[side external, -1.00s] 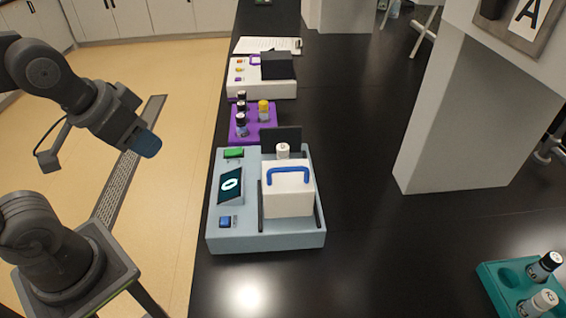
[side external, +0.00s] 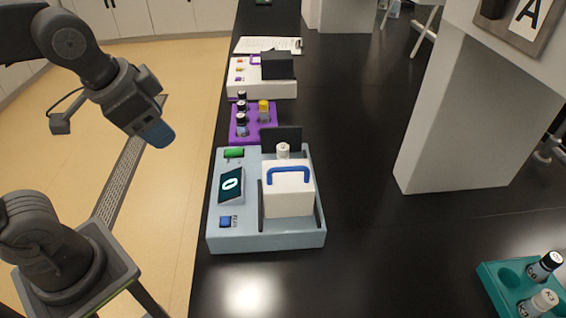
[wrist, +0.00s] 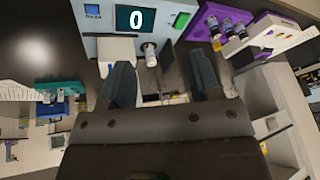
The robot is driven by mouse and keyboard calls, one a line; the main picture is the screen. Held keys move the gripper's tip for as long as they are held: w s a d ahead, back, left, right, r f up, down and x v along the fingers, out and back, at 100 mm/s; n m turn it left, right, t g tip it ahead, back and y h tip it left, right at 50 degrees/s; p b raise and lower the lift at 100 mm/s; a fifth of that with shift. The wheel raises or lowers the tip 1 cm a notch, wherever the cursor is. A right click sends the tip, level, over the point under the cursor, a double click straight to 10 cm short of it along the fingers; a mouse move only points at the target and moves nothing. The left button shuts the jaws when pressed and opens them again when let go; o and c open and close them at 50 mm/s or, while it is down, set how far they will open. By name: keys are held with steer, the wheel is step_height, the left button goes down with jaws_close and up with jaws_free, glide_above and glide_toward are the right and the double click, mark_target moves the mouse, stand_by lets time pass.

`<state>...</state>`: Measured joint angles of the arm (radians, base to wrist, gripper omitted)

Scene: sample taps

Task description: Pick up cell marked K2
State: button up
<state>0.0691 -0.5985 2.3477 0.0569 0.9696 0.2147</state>
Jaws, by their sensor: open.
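A white-capped cell (side external: 541,303) stands in the teal rack (side external: 489,270) at the lower right of the side view; its mark starts with K, but I cannot read the digit surely. A black-capped cell (side external: 545,266) stands behind it. Another white-capped cell (side external: 283,150) stands in the blue-grey machine (side external: 225,240), partly hidden by a white box with a blue handle (side external: 288,190); it also shows in the wrist view (wrist: 150,52). No mark K2 is clearly readable. My gripper (side external: 155,134) is open and empty, left of the bench; its fingers show in the wrist view (wrist: 160,68).
A purple rack (side external: 268,134) holds several cells, one yellow-capped. Behind it are a white device (side external: 262,91) and a clipboard (side external: 268,45). A grey pillar (side external: 455,120) rises from the bench. Bare black bench lies between the machine and the teal rack.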

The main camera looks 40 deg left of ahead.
steer(key=w+d+r+m+g, duration=0.1)
steer(key=w+d+r+m, duration=0.15)
steer(key=w+m, duration=0.35)
steer(key=m+g+y, duration=0.1)
steer(key=m+y, duration=0.3)
steer(key=m, duration=1)
glide_toward(283, 147)
steer(key=x, duration=1)
steer(key=shift+f, duration=0.35)
steer(key=shift+g, duration=0.3)
steer(key=c, duration=1)
